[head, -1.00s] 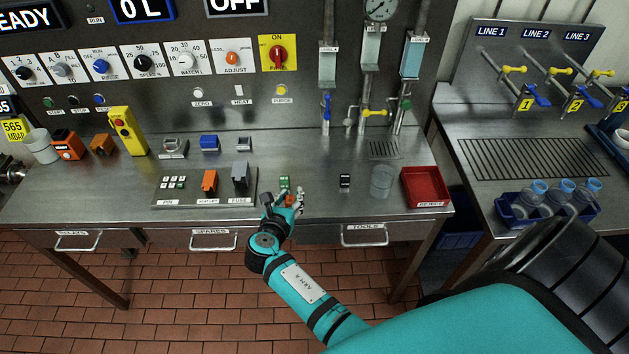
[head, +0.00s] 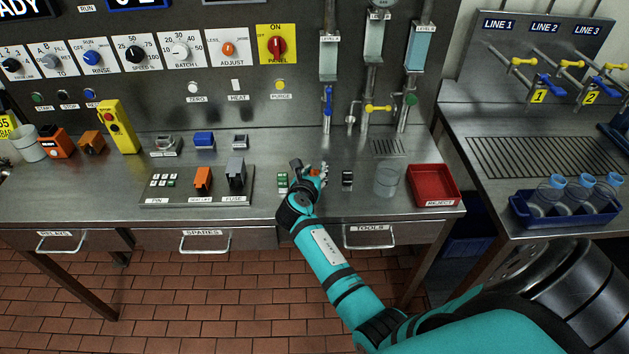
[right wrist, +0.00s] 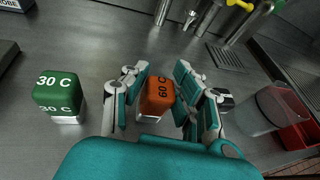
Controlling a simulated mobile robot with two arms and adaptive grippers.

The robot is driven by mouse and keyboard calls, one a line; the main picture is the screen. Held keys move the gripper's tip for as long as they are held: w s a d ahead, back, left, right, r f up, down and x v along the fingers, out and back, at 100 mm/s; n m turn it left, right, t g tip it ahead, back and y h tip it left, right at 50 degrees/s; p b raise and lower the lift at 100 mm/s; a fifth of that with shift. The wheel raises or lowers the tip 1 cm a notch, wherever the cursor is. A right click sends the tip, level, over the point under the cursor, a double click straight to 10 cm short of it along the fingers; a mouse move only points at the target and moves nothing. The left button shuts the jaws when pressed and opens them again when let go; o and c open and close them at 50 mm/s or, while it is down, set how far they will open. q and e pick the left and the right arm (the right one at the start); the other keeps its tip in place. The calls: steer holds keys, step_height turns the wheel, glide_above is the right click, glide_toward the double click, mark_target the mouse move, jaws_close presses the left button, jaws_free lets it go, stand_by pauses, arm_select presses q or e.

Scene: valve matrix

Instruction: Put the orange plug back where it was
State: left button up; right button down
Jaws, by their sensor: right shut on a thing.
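My right gripper (head: 312,168) is over the steel bench, with its fingers on both sides of an orange plug (right wrist: 158,94) marked "60 C" in the right wrist view. It is shut on this plug; only a small orange patch (head: 315,172) of it shows in the head view. The plug looks upright with a pale lower part; I cannot tell whether it touches the bench. A green plug (right wrist: 58,95) marked "30 C" stands to the left, apart from the fingers; it also shows in the head view (head: 283,181). My left gripper is not in view.
A black plug (head: 347,177) stands just right of the gripper, then a clear beaker (head: 388,180) and a red reject tray (head: 432,172). The bench front edge is close.

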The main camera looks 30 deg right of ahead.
steer(key=shift+f, duration=0.3)
steer(key=shift+f, duration=0.15)
steer(key=c, duration=1)
jaws_free()
steer(key=shift+s+a, duration=0.1)
steer(key=v, duration=1.2)
